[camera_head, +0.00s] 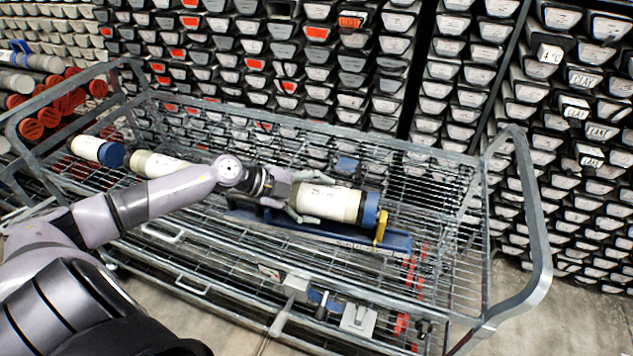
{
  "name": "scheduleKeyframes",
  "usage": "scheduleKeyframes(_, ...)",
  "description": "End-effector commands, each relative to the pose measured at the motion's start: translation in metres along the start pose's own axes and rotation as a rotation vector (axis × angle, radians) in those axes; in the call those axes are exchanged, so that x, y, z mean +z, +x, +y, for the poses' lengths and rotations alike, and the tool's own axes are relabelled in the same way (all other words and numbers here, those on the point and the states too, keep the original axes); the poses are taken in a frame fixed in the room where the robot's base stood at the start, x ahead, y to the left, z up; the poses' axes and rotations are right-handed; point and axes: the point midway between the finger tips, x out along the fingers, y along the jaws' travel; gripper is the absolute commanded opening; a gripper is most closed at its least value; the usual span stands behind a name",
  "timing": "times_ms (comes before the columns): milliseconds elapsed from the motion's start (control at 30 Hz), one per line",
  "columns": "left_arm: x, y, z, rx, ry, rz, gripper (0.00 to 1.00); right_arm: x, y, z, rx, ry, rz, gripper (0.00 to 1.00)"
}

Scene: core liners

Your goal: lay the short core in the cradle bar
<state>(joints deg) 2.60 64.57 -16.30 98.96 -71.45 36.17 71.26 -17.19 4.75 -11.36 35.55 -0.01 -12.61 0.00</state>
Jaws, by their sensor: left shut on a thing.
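The short core (330,203), a white cylinder with a blue end cap (370,208), is in the wire-mesh cart. My left gripper (297,203) is shut on its left end. The core lies lengthwise above the blue cradle bar (398,241), its capped end to the right. A yellow piece (381,226) stands by the cap at the bar's right part. I cannot tell whether the core touches the bar. The gripper and core hide part of the bar. My right gripper is not in view.
The grey cart (533,225) has raised tube rails. Another white core (160,165) lies partly behind my left arm, and a blue-capped core (98,151) lies further left. Red-capped cores (50,117) are at far left. Racks of labelled liners (470,75) stand behind. The cart's right end is mostly clear.

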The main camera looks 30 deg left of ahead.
Motion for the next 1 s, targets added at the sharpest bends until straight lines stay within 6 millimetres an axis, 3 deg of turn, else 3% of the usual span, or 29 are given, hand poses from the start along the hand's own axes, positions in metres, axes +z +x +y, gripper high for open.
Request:
scheduleKeyframes(200,0.003,0.004,0.001,-0.011,0.004,0.002,0.10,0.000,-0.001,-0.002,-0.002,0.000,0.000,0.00)
scheduleKeyframes(533,0.021,0.022,0.024,-0.011,0.001,0.003,0.10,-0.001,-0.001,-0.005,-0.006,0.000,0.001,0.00)
scheduleKeyframes(900,0.023,0.024,0.027,-0.010,0.004,0.003,0.10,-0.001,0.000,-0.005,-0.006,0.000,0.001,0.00)
scheduleKeyframes(933,0.024,0.025,0.032,0.000,0.001,0.001,0.73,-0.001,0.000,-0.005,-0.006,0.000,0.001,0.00)
scheduleKeyframes(1000,0.024,0.024,0.032,0.000,0.000,0.001,0.78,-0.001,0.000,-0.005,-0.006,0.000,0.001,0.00)
